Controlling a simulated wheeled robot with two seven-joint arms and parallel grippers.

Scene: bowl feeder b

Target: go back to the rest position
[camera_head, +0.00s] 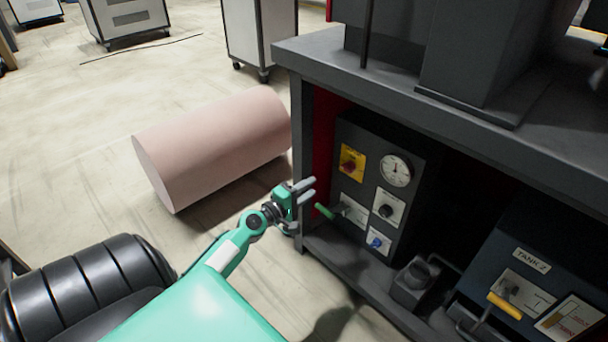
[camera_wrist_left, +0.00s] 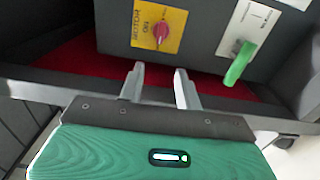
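My left gripper (camera_head: 306,189) is in front of the dark control box (camera_head: 376,164), a little left of its face. It is open and empty, with its two grey fingers apart. In the left wrist view the fingers (camera_wrist_left: 160,84) point toward the box, below the red knob (camera_wrist_left: 161,31) on its yellow plate. A green lever handle (camera_wrist_left: 239,63) is to their right. In the head view the red knob (camera_head: 349,166) and the green lever handle (camera_head: 325,211) also show near the gripper. My right gripper is not in view.
A dark bench frame (camera_head: 300,150) with a red inner panel surrounds the box. A pink cylinder (camera_head: 215,145) lies on the floor left of my gripper. A Tank 2 unit (camera_head: 530,265) with a yellow handle is at lower right. Open floor (camera_head: 90,130) is on the left.

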